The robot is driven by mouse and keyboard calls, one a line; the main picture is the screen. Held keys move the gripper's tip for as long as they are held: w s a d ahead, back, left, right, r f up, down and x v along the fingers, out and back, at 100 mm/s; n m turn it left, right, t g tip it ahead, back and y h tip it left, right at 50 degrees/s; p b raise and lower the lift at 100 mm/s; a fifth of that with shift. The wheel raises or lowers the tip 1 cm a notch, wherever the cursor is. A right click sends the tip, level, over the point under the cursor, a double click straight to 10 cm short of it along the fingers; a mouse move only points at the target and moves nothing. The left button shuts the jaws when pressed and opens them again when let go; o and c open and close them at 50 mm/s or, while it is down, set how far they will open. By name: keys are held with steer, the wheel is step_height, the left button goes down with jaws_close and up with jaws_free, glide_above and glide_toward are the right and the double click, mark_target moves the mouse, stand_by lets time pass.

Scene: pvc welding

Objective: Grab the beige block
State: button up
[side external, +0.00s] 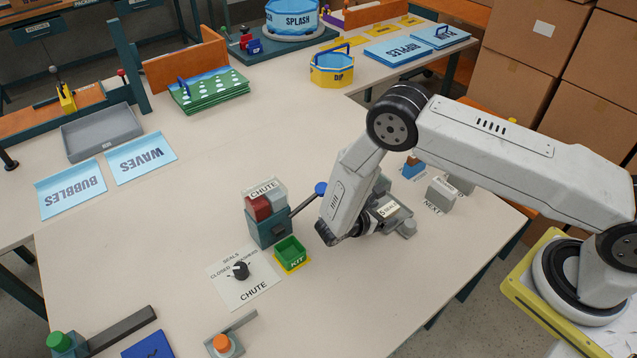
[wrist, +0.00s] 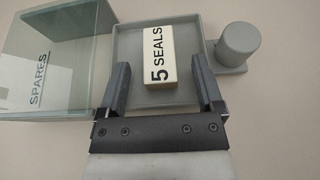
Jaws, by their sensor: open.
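The beige block (wrist: 159,58) is a small upright-edged box with "5 SEALS" in black on its face. In the wrist view it lies in a shallow grey tray (wrist: 125,38). My gripper (wrist: 160,88) is open, with one dark finger at each side of the block's near end and clear gaps to it. I cannot tell how high the fingers are above the tray. In the side view the block (side external: 387,209) shows beside my wrist, and my arm hides part of the tray. My fingertips are hidden there.
A clear box marked SPARES (wrist: 52,62) stands left of the tray, close to my left finger. A grey cylinder (wrist: 239,44) stands to the right. In the side view, a green KIT bin (side external: 290,252) and the CHUTE unit (side external: 264,215) stand left of my arm.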

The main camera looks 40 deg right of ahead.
steer(key=shift+d, duration=0.15)
stand_by(0.3)
jaws_close()
steer(key=shift+r, duration=0.1)
steer(key=shift+r, duration=0.7)
steer(key=s+r, duration=1.1)
steer(key=s, duration=0.3)
steer(key=shift+a+r, duration=0.15)
steer(key=shift+a, duration=0.2)
